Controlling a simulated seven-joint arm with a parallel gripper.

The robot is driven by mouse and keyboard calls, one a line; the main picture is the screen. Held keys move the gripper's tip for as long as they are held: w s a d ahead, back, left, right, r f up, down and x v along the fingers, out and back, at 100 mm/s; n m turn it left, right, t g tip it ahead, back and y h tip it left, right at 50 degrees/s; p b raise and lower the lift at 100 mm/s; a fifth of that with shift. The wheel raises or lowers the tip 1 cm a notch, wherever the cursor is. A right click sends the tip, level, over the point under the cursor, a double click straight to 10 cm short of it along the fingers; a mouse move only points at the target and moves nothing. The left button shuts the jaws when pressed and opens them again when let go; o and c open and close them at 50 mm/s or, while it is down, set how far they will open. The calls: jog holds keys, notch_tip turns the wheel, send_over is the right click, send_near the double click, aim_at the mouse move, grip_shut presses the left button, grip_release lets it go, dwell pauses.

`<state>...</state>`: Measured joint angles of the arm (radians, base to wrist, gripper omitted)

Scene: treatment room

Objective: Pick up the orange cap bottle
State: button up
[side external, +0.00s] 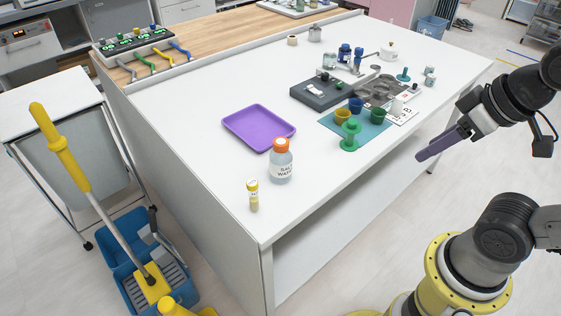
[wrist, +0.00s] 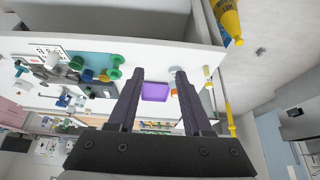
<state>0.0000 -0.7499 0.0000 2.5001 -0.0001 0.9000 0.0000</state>
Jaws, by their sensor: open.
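The orange cap bottle (side external: 281,168) is clear with an orange cap and a "salt water" style label. It stands upright near the front left part of the white table (side external: 207,135). In the wrist view its orange cap (wrist: 174,92) shows small beside a finger, which partly hides the bottle. My gripper (side external: 420,157) is off the table's right edge in the side view, well apart from the bottle. In the wrist view the two dark fingers of my gripper (wrist: 160,73) are spread with nothing between them up close.
To the right are a teal mat (side external: 372,139) with coloured cups, a green spool-shaped piece (side external: 350,135) and a dark grey box (side external: 322,94).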

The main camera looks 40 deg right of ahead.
dwell(0.4)
jog(key=o, duration=0.5)
jog(key=shift+o, duration=0.2)
